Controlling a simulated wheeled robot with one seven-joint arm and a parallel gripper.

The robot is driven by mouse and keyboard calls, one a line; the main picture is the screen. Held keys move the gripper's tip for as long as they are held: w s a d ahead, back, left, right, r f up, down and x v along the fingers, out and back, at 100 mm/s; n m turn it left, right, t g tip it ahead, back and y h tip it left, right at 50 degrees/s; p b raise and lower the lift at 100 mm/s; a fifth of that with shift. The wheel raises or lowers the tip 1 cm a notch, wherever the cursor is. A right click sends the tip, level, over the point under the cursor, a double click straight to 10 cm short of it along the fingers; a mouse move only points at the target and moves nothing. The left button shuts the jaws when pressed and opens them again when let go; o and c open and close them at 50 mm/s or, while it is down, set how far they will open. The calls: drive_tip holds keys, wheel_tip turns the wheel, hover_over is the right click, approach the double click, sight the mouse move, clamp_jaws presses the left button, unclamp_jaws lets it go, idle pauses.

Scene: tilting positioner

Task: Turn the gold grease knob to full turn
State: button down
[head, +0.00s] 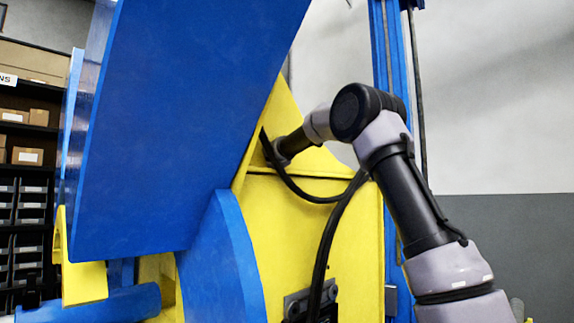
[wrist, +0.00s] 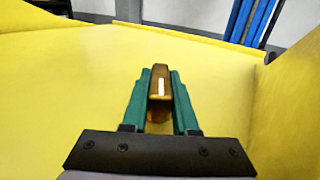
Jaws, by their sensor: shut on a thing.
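The gold grease knob (wrist: 157,104) is in the middle of the wrist view, with a white mark on its face. My gripper (wrist: 159,82) has green fingers, one on each side of the knob, and is shut on it. The knob stands against the yellow panel (wrist: 70,90) of the positioner. In the head view my arm reaches to the yellow panel (head: 325,235) behind the edge of the large blue plate. The knob and my fingertips are hidden there.
The large tilted blue plate (head: 190,110) stands close to the left of my arm. A black cable (head: 322,250) hangs in front of the yellow panel. A blue column (head: 388,55) rises behind my arm. Shelves with boxes (head: 25,150) stand at the far left.

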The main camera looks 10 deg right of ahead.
drive_tip(key=m+g+h, duration=0.2)
drive_tip(key=m+h, duration=0.1)
drive_tip(key=h, duration=0.1)
drive_tip(key=shift+a, duration=0.2)
drive_tip(key=shift+d+m+g+h, duration=0.15)
drive_tip(key=shift+m+g+h, duration=1.05)
drive_tip(key=shift+h, duration=0.4)
drive_tip(key=shift+g, duration=0.3)
drive_tip(key=c, duration=0.7)
unclamp_jaws()
drive_tip(key=shift+r, duration=0.15)
